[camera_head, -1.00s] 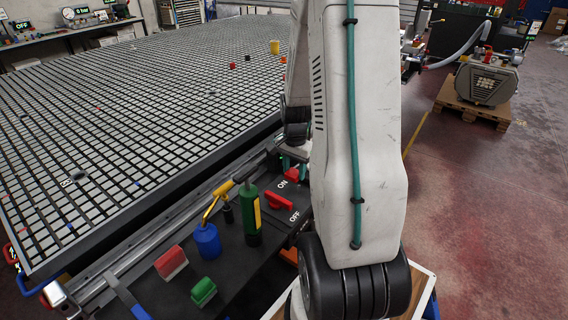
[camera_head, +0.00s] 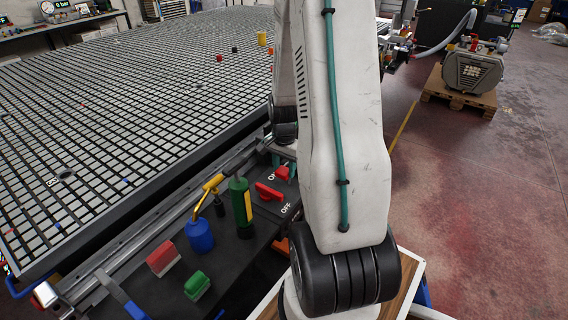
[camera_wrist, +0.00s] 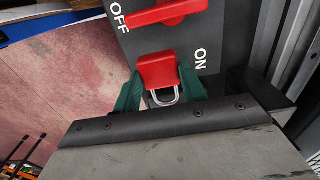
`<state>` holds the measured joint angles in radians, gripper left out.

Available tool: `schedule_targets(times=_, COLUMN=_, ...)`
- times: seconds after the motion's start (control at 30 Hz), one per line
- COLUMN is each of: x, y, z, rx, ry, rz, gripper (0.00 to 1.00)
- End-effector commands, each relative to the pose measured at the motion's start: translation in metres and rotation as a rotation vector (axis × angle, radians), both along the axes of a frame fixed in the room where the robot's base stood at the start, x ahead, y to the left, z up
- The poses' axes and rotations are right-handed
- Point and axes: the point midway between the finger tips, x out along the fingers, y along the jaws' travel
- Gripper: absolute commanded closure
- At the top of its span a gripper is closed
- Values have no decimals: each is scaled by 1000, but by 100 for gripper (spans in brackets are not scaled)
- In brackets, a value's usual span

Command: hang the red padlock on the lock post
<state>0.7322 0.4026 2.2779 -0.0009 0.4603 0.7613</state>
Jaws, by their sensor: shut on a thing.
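The red padlock (camera_wrist: 158,72) is held between the teal fingers of my gripper (camera_wrist: 161,84) in the wrist view. Its metal shackle points toward the bottom of that picture, toward the gripper's dark body. In the head view the padlock (camera_head: 283,173) shows as a small red block left of my arm, near the ON label. My arm hides most of the gripper there. The padlock is over or beside the dark switch plate (camera_wrist: 212,28); I cannot tell if it touches it. I cannot make out the lock post in either view.
A red switch lever (camera_head: 268,191) sits on the plate between ON and OFF, close to the padlock. On the dark shelf stand a green bottle (camera_head: 241,208), a blue oil can (camera_head: 199,236), a red-and-white block (camera_head: 163,258) and a green brush-like block (camera_head: 197,285). The grid table (camera_head: 120,140) lies behind.

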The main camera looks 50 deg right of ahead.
Motion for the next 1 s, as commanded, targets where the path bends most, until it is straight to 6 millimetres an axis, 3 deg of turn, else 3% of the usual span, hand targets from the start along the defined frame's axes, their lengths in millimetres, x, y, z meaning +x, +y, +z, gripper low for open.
schedule_targets(times=1.0, x=0, y=0, z=-51, rx=0, ry=0, rz=0, gripper=85)
